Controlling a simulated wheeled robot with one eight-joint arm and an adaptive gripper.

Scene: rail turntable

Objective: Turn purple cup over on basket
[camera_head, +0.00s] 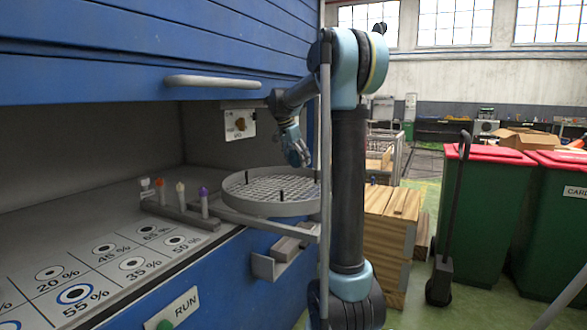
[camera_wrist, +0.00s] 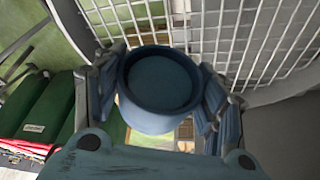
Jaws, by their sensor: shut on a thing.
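My gripper (camera_head: 297,152) hangs above the right back part of the round mesh basket (camera_head: 240,208), with a gap below it. In the wrist view it is shut on a cup (camera_wrist: 160,80), with a finger on each side. The cup looks dark blue rather than clearly purple here. Its open mouth faces the wrist camera, and its inside looks empty. The basket's white mesh (camera_wrist: 240,30) shows beyond the cup in the wrist view. In the head view I cannot make the cup out apart from the gripper.
Several dark pegs stand on the basket. Red-, white- and purple-topped items (camera_head: 204,203) stand in a rail rack left of it. A blue cabinet shutter with a handle (camera_head: 212,82) overhangs the marked worktop (camera_head: 110,262). A vertical pole stands right of the basket.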

